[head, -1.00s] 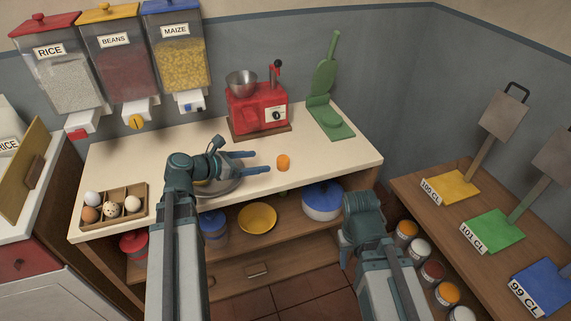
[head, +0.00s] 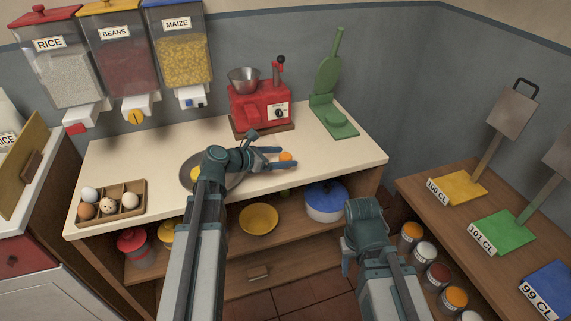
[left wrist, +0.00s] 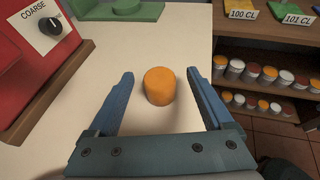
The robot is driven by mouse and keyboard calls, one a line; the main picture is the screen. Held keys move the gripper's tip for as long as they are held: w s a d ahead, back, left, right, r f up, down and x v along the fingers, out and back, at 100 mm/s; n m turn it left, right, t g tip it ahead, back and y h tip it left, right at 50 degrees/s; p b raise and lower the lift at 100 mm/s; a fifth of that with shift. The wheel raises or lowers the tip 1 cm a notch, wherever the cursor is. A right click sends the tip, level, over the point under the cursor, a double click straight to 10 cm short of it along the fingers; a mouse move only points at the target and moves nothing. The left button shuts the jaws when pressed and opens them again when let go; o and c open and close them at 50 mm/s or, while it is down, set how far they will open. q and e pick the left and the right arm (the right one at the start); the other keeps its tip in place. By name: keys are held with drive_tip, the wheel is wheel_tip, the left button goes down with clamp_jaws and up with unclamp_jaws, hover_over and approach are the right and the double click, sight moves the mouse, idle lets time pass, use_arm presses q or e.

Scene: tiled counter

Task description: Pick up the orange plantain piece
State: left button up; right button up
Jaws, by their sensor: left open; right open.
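The orange plantain piece (head: 286,157) stands on the cream counter (head: 330,152), near its front edge. In the left wrist view the orange plantain piece (left wrist: 160,86) is a short, rounded cylinder between the tips of my two blue fingers, with a gap on each side. My left gripper (head: 279,158) is open, low over the counter, its fingers on either side of the piece; it also shows in the left wrist view (left wrist: 160,84). My right gripper (head: 346,262) is in front of the counter, lower right; its fingers are mostly hidden.
A red grinder (head: 260,104) with a metal bowl and a green press (head: 328,95) stand behind the piece. A grey plate (head: 188,178) is partly under my left arm. An egg box (head: 128,187) is at the left. The counter right of the piece is clear.

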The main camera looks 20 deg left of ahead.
sight(292, 159)
use_arm(q)
drive_tip(key=b+x, duration=0.1)
drive_tip(key=x, duration=0.3)
drive_tip(key=shift+w+f+b, duration=0.15)
drive_tip(key=shift+f+b, duration=0.1)
drive_tip(key=shift+b, duration=0.05)
clamp_jaws()
